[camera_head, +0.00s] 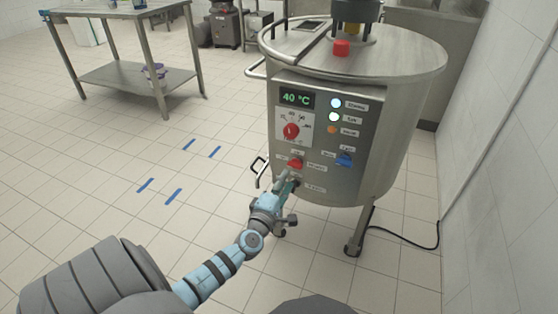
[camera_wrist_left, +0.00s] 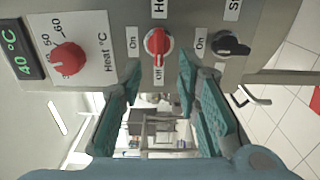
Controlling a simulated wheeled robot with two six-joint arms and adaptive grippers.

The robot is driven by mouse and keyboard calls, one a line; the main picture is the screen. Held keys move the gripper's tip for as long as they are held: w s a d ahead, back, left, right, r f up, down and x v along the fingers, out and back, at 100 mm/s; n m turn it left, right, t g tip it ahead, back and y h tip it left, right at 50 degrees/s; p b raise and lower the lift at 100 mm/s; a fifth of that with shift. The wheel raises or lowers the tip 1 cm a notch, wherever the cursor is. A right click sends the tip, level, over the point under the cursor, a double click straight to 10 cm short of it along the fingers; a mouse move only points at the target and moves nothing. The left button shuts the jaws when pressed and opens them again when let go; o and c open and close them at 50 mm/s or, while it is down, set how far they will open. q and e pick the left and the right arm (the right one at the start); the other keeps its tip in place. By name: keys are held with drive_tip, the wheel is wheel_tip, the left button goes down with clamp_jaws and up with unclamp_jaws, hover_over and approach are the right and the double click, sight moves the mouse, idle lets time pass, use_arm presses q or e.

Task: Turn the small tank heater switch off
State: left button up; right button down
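The tank (camera_head: 390,130) is a round steel vessel with a control panel. A red rotary switch (camera_head: 295,163) sits low on the panel; it also shows in the left wrist view (camera_wrist_left: 158,44), with On and Off labels beside it. Its grip looks lined up with the Off label in the left wrist view. My left gripper (camera_head: 287,184) is at the panel just below the switch; in the left wrist view (camera_wrist_left: 158,80) its green-padded fingers are open and empty, with the switch just ahead of the fingertips. I cannot tell whether they touch. My right gripper is out of view.
A red heat dial (camera_head: 291,131) is above the switch, under the 40 °C display (camera_head: 297,99). A black switch (camera_wrist_left: 231,45) is close below it; a blue switch (camera_head: 343,159) is to the right. A steel table (camera_head: 120,75) stands back left. The floor between is clear.

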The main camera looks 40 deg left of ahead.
use_arm(q)
drive_tip(key=v, duration=0.6)
drive_tip(key=shift+s+d, duration=0.1)
